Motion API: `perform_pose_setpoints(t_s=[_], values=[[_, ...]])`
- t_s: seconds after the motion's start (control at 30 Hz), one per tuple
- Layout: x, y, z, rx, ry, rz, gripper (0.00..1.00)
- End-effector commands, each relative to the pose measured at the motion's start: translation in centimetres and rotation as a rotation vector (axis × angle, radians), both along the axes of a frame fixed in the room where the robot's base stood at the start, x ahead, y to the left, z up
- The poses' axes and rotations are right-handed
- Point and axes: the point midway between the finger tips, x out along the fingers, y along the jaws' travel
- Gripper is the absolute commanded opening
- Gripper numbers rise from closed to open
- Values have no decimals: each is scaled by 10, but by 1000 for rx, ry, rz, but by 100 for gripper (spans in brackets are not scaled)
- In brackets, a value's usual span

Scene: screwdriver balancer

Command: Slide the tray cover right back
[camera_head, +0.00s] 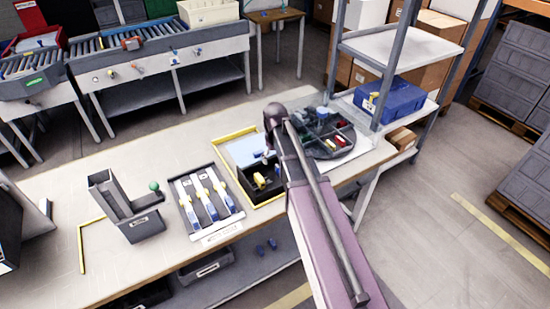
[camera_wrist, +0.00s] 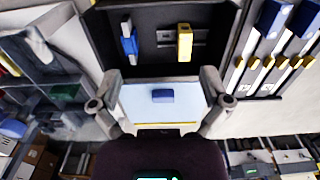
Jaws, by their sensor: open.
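The tray (camera_head: 238,182) is a dark box with yellow edging near the middle of the workbench in the head view. Its light blue cover (camera_head: 242,150) lies over the far part, and the near part is uncovered. In the wrist view, the cover (camera_wrist: 135,105) carries a small blue handle (camera_wrist: 163,96). The uncovered part (camera_wrist: 155,15) holds a blue-and-white tool (camera_wrist: 129,40) and a yellow tool (camera_wrist: 185,42). My gripper (camera_wrist: 156,88) is open, with its fingers either side of the handle and apart from it. My arm hides part of the tray in the head view.
A rack of blue-and-white screwdrivers (camera_head: 185,210) stands left of the tray. A grey holder with a green ball (camera_head: 153,186) stands farther left. A shelf with a blue box (camera_head: 398,102) rises at the right end.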

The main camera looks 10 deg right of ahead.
Motion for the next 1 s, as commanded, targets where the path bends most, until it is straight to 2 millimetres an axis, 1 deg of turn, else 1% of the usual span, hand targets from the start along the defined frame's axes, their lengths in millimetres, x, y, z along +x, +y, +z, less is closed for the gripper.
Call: perform_pose_setpoints(t_s=[0.03, 0.4, 0.8, 0.83, 1.0], values=[[0, 0, 9, 0, 0, 0, 97], [0, 0, 40, 0, 0, 0, 97], [0, 0, 65, 0, 0, 0, 97], [-6, 0, 58, 0, 0, -7, 97], [-23, 0, 50, 0, 0, -39, 97]])
